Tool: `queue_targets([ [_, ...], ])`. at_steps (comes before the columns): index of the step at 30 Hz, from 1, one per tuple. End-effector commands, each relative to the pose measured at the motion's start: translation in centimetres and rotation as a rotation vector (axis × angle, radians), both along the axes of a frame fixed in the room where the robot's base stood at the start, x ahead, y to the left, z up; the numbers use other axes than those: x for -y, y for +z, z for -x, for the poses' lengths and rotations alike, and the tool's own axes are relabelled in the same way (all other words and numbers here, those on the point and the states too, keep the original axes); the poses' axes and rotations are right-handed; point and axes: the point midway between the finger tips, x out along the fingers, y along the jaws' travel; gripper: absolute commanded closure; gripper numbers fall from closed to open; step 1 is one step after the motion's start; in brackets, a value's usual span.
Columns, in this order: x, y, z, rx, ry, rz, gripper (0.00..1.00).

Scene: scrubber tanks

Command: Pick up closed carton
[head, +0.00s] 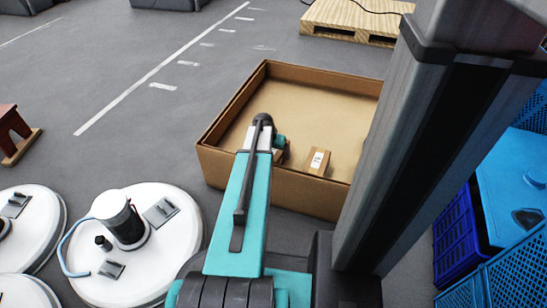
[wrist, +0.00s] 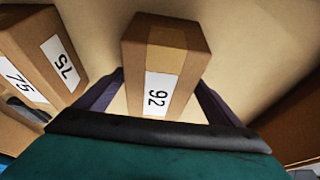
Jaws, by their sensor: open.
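A small closed brown carton labelled 92 (wrist: 165,58) is in the middle of the wrist view, with a lighter tape strip across its top. My gripper (wrist: 159,82) is open, with one dark finger on each side of this carton. I cannot tell whether the fingers touch it. A second closed carton, labelled 75 (wrist: 45,50), stands to its left. In the head view, one small carton (head: 317,161) shows inside the large open cardboard box (head: 275,187). My arm hides most of my gripper and part of the box's inside there.
The large box has raised walls around the cartons; its far side is bare. White round tank lids (head: 150,262) lie at the lower left. A wooden pallet (head: 352,18) is at the back. Blue crates (head: 458,235) stand at the right.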

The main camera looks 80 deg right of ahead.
Motion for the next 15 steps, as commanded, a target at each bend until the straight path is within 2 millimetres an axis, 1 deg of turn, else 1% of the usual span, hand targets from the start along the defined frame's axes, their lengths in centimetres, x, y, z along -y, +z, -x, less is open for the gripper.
queue_targets([
  [6, -0.01, 0.01, -0.02, 0.000, 0.000, 0.000, 0.12],
  [7, -0.01, 0.01, -0.02, 0.000, 0.000, 0.000, 0.13],
  [14, -0.01, 0.00, -0.04, 0.000, 0.001, 0.000, 0.52],
  [15, -0.01, 0.00, -0.05, 0.000, 0.001, 0.000, 0.59],
])
